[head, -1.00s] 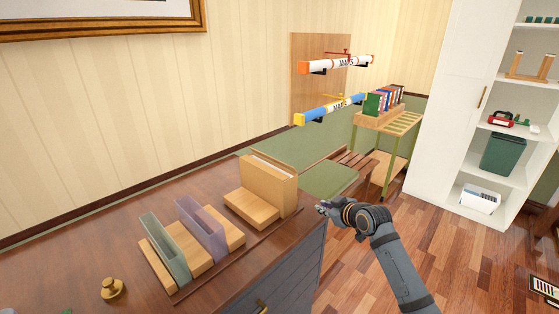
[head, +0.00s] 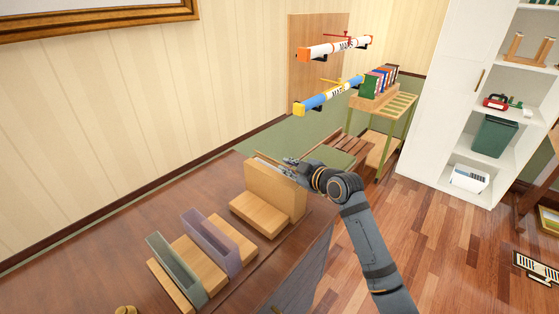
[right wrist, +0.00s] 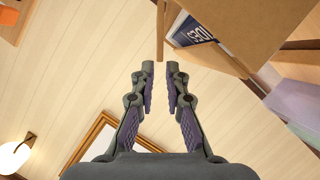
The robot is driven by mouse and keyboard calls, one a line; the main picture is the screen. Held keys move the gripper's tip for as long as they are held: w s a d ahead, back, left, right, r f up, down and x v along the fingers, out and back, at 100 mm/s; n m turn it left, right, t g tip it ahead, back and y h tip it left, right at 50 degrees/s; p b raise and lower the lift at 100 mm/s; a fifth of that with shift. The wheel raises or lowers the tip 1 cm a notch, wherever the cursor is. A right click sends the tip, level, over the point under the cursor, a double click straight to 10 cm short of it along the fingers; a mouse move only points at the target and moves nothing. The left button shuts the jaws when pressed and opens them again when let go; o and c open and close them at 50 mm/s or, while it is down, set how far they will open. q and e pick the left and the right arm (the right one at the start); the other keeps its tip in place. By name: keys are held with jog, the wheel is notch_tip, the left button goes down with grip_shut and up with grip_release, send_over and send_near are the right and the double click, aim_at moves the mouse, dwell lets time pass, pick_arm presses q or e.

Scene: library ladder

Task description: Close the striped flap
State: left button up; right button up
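No flap with clear stripes can be made out. A thin wooden edge (right wrist: 160,30) lies just past the tips. Beside it show a wooden panel (right wrist: 258,30) and a dark blue item with white lettering (right wrist: 193,30). My left gripper is out of view.
Purple (head: 212,242) and grey-green (head: 175,268) holders stand on the desk. A slatted bench (head: 342,146), a slatted table (head: 405,110) and a white shelf (head: 455,95) stand beyond.

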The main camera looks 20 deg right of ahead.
aim_at(279, 164)
jog(key=x, duration=0.3)
jog(key=shift+w+a+p, duration=0.1)
jog(key=shift+w+p, duration=0.2)
jog(key=shift+w, duration=0.05)
jog(key=shift+w+a+f, duration=0.1)
jog(key=shift+w+f, duration=0.15)
jog(key=shift+w, duration=0.2)
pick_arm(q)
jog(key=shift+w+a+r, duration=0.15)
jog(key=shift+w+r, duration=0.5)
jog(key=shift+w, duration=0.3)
pick_arm(e)
jog(key=shift+w+f, duration=0.1)
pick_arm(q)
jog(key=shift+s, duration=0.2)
pick_arm(e)
grip_shut()
jog(key=shift+a+f+n+b, duration=0.2)
jog(key=shift+f+n+b, duration=0.2)
jog(key=shift+b, duration=0.6)
jog(key=shift+r+t, duration=0.25)
jog(key=shift+t, duration=0.05)
grip_release()
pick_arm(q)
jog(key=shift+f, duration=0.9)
